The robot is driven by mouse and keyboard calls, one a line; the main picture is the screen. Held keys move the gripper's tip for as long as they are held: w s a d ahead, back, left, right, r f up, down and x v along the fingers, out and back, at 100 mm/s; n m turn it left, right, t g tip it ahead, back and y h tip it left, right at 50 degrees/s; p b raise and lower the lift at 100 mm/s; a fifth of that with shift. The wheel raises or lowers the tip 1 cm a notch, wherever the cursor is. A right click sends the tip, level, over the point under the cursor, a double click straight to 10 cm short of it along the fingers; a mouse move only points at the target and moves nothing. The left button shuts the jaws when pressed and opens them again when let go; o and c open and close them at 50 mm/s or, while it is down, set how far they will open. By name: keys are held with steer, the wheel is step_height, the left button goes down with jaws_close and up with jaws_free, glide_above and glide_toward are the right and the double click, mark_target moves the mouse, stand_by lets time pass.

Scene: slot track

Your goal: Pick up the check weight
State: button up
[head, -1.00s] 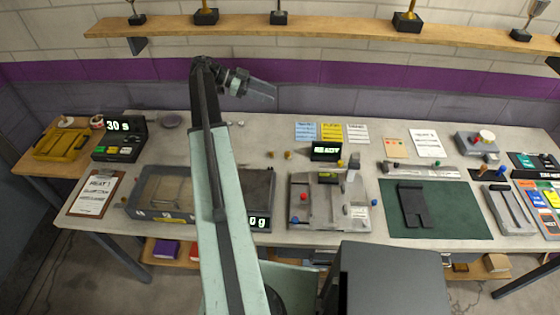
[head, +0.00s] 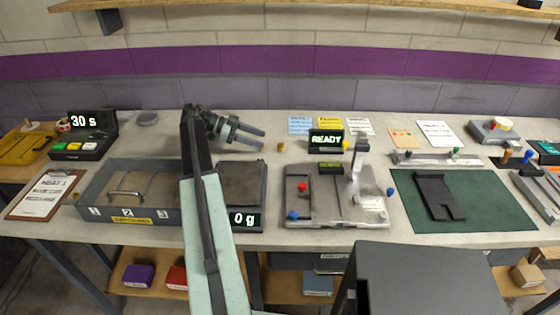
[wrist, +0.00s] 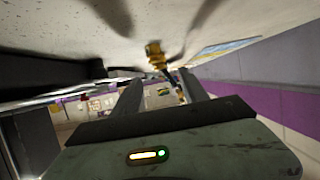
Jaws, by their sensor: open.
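A small brass weight (head: 281,147), which looks like the check weight, stands on the bench just right of my gripper (head: 264,138) in the head view. In the wrist view, a brass piece (wrist: 155,54) shows ahead of the fingertips, near the line between them. My gripper (wrist: 160,80) is open and empty, its two fingers apart and pointing toward the weight. The weight looks clear of both fingers. The scale (head: 243,190), partly hidden by my arm, reads 0 g.
A READY display (head: 326,142) and a grey fixture (head: 335,215) with coloured knobs stand right of the weight. A green mat (head: 490,205) lies to the right. Coloured cards lie behind the display.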

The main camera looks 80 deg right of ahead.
mark_target(278, 144)
steer(key=shift+b+x, duration=1.4)
steer(key=shift+x, duration=2.55)
steer(key=shift+r, duration=0.15)
jaws_close()
